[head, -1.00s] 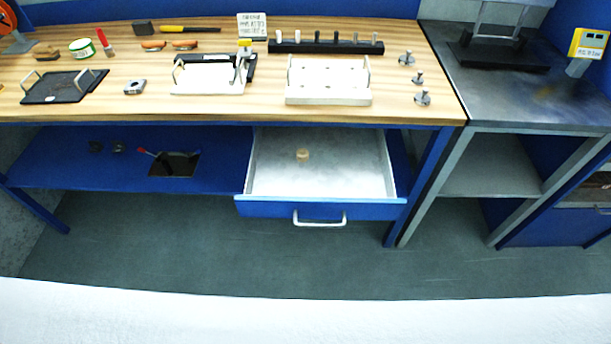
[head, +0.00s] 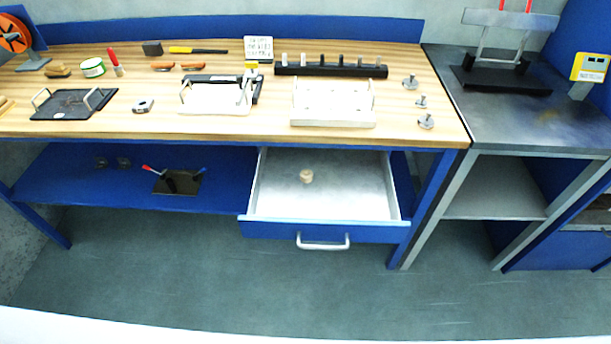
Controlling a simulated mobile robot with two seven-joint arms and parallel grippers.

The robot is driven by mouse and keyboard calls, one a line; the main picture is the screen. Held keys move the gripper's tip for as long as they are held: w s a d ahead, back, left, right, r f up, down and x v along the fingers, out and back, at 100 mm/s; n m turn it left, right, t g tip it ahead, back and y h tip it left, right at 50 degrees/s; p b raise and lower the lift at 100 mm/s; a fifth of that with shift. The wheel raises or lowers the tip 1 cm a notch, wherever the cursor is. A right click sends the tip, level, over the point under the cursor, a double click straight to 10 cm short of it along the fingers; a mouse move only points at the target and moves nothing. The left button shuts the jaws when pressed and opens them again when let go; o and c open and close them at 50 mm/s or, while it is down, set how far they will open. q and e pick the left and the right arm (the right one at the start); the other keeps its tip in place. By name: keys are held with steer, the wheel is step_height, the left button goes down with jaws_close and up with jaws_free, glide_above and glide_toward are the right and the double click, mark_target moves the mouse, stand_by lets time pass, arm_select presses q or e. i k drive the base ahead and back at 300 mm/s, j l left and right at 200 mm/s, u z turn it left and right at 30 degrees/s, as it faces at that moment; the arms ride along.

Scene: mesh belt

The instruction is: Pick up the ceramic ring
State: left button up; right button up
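A small beige ring-like piece (head: 306,176) lies inside the open drawer (head: 345,205), towards its back left; it looks like the ceramic ring, but it is too small to be sure. The drawer is pulled out below the wooden workbench and has a pale inside, a blue front and a light handle. Neither of my grippers shows in the head view.
The wooden bench (head: 240,122) above the drawer holds white trays (head: 333,119), a black tray (head: 72,104), a black peg rack (head: 330,71) and several metal parts. A blue lower shelf (head: 90,185) is left of the drawer. The grey floor (head: 220,265) in front is clear.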

mark_target(307, 174)
steer(key=i+l+u, duration=0.1)
steer(key=l, duration=0.3)
steer(key=i+l+u, duration=0.1)
steer(key=l, duration=0.35)
steer(key=i+l, duration=0.2)
steer(key=l, duration=0.25)
steer(key=i+l+u, duration=0.15)
steer(key=l, duration=0.3)
steer(key=i+l+u, duration=0.1)
steer(key=l, duration=0.35)
steer(key=i+l+u, duration=0.1)
steer(key=l, duration=0.35)
steer(key=k+j, duration=0.1)
steer(key=j, duration=0.7)
steer(key=l, duration=0.6)
steer(key=i, duration=0.4)
